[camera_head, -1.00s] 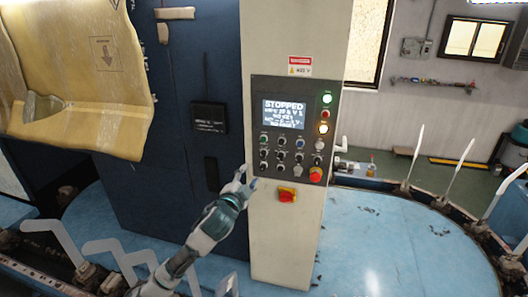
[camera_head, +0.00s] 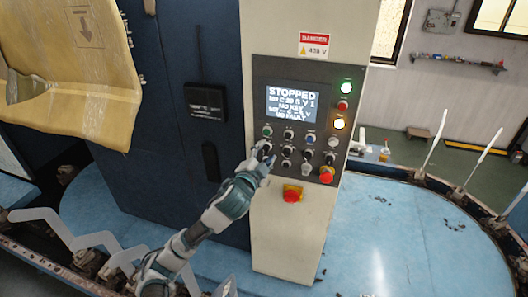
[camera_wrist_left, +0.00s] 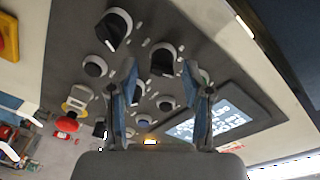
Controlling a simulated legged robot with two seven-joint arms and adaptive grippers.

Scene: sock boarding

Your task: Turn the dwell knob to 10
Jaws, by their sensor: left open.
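The control panel (camera_head: 262,75) is a dark plate on a cream column, with several black knobs, push buttons and a lit screen (camera_head: 293,104) reading STOPPED. Which knob is the dwell knob cannot be told; the labels are too small to read. My left gripper (camera_head: 262,161) is at the panel's lower left, over the knob rows, and hides part of them. In the left wrist view its two fingers (camera_wrist_left: 161,84) are apart and empty. A black knob (camera_wrist_left: 163,59) shows between the fingertips, and a larger black knob (camera_wrist_left: 114,29) lies up and left. Contact cannot be told. My right gripper is out of view.
A red emergency stop (camera_head: 326,175) sits at the panel's lower right, with a red-and-yellow switch (camera_head: 292,194) below the panel. A black box (camera_head: 205,101) is on the blue cabinet to the left. A blue round table (camera_head: 400,235) lies around the column.

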